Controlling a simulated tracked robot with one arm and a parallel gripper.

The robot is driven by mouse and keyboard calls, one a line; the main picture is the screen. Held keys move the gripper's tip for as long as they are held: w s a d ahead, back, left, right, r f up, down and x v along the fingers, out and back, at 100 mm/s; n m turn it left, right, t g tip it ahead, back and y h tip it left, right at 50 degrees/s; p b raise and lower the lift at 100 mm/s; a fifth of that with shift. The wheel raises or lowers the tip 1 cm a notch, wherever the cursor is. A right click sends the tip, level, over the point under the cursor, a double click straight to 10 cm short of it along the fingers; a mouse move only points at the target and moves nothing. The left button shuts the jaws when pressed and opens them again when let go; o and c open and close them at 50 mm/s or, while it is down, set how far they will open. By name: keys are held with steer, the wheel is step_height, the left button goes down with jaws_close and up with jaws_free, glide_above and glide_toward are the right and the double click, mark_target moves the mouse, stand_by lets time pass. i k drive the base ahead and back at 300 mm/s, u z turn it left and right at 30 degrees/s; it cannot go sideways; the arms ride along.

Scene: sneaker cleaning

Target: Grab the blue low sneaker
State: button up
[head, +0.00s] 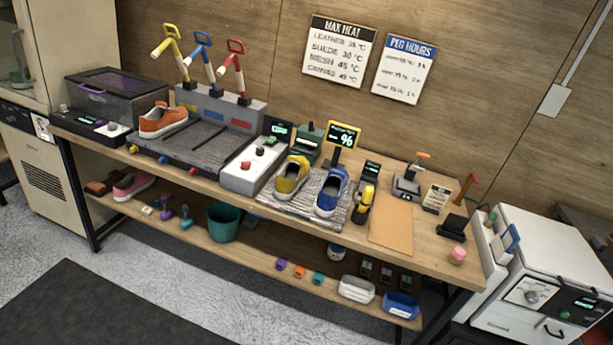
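The blue low sneaker (331,193) stands on a silver ridged mat (287,208) on the workbench, right of centre in the head view. Its opening faces up, and it looks empty. A yellow sneaker (292,178) stands close to its left on the same mat. My gripper does not show in the view, so its state and its place relative to the sneaker are hidden.
The wooden workbench (402,263) has a lower shelf with a teal bucket (224,222) and small items. An orange sneaker (163,121) sits on a grey station at left. A yellow-handled device (364,205) stands close right of the blue sneaker. Grey floor (190,290) in front is open.

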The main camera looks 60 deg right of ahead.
mark_target(335, 183)
steer(key=z, duration=0.3)
steer(key=i, duration=1.25)
steer(key=z, duration=1.2)
steer(key=i, duration=0.7)
steer(key=z, duration=0.35)
steer(key=k, duration=0.85)
steer(key=z, duration=0.15)
steer(key=i, duration=0.85)
steer(key=u, duration=0.05)
